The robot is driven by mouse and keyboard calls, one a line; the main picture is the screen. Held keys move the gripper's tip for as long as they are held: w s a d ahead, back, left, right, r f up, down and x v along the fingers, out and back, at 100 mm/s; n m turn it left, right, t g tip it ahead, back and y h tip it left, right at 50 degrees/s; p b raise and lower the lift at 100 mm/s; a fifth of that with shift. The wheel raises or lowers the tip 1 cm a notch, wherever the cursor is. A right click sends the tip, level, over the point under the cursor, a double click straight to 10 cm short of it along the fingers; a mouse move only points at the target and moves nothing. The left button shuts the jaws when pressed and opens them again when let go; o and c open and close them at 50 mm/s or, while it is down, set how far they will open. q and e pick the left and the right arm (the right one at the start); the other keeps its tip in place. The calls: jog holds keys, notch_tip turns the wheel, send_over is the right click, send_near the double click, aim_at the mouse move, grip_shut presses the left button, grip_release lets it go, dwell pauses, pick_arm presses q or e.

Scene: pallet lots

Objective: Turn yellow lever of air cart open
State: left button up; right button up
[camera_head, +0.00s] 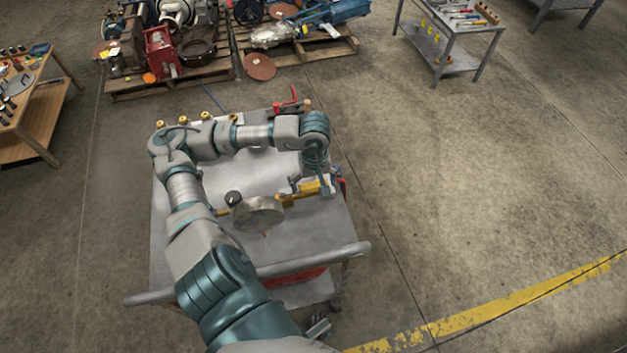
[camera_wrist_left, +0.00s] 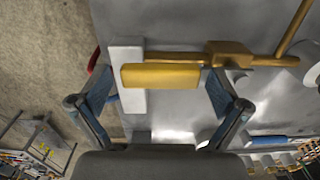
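The yellow lever (camera_head: 311,189) is on brass piping at the right side of the grey air cart (camera_head: 165,240). In the left wrist view the lever (camera_wrist_left: 160,76) lies crosswise between the two fingers of my left gripper (camera_wrist_left: 160,100). The fingers are spread, with one beyond each end of the lever, and do not appear to press on it. In the head view my left gripper (camera_head: 312,178) is at the lever, partly hidden by its own wrist. A small metallic part at the bottom edge may be my right gripper (camera_head: 318,326); its fingers are unclear.
A round gauge (camera_head: 258,214) and a black knob (camera_head: 232,198) stand on the cart left of the lever. A red handle (camera_head: 290,103) is at the cart's far edge. The cart's push bar (camera_head: 325,257) runs along the near side. Open floor lies to the right.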

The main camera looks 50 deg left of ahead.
aim_at(314, 185)
pick_arm(q)
jog(key=shift+r, duration=0.25)
notch_tip(314, 185, up, 12)
jog(key=shift+w+f, duration=0.15)
jog(key=shift+f, duration=0.05)
dwell(0.9)
